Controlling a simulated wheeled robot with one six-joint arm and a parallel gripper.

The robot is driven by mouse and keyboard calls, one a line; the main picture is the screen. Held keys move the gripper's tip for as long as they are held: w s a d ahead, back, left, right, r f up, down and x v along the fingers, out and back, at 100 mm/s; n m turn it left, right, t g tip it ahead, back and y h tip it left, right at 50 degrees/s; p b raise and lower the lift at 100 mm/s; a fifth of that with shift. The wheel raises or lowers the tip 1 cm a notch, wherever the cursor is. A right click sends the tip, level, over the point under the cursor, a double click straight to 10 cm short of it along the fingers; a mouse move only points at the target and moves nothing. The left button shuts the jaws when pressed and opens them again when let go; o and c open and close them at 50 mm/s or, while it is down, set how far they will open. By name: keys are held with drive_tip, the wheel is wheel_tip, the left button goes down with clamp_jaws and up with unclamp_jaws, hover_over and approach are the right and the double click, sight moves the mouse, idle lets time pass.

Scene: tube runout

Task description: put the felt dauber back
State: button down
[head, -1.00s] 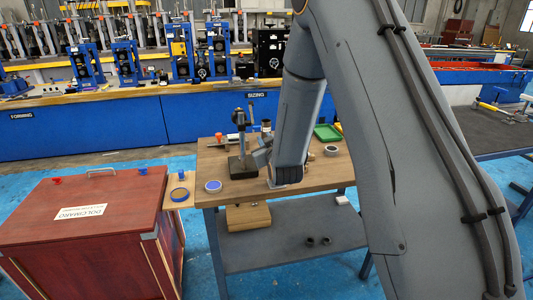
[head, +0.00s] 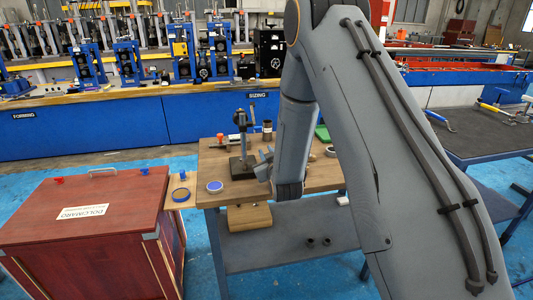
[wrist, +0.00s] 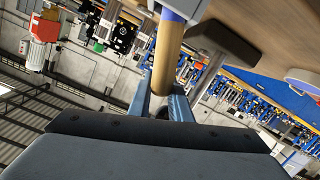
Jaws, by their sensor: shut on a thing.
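In the wrist view the felt dauber shows as a tan round handle (wrist: 166,55) with a blue part at the top edge of the picture. My gripper (wrist: 162,104) is shut on the handle, one finger on each side. Its felt end cannot be made out. In the head view my gripper (head: 265,164) is over the wooden bench top (head: 222,196), beside the black-based stand, and is partly hidden by my arm. The dauber cannot be told apart there. A round tin with a blue face (head: 214,186) lies on the bench's left front corner.
The black-based stand (head: 242,166) rises close left of my gripper. A dark cylinder (head: 267,127) and a red-knobbed piece (head: 220,137) are at the back. A green tray (head: 322,132) is partly hidden.

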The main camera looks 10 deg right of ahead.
drive_tip(key=c, duration=1.6)
unclamp_jaws()
drive_tip(key=shift+c, duration=0.2)
drive_tip(key=shift+r, duration=0.1)
drive_tip(key=s+d+m+g, duration=0.1)
drive_tip(key=s+g, duration=0.7)
drive_tip(key=s, duration=1.2)
drive_tip(key=s+m+g+b, duration=0.1)
drive_tip(key=s+g, duration=0.6)
drive_tip(key=s, duration=1.2)
drive_tip(key=shift+s+d+m+g+b, duration=0.3)
drive_tip(key=shift+s+d+m+g, duration=0.1)
drive_tip(key=shift+m, duration=0.5)
drive_tip(key=shift+r, duration=0.1)
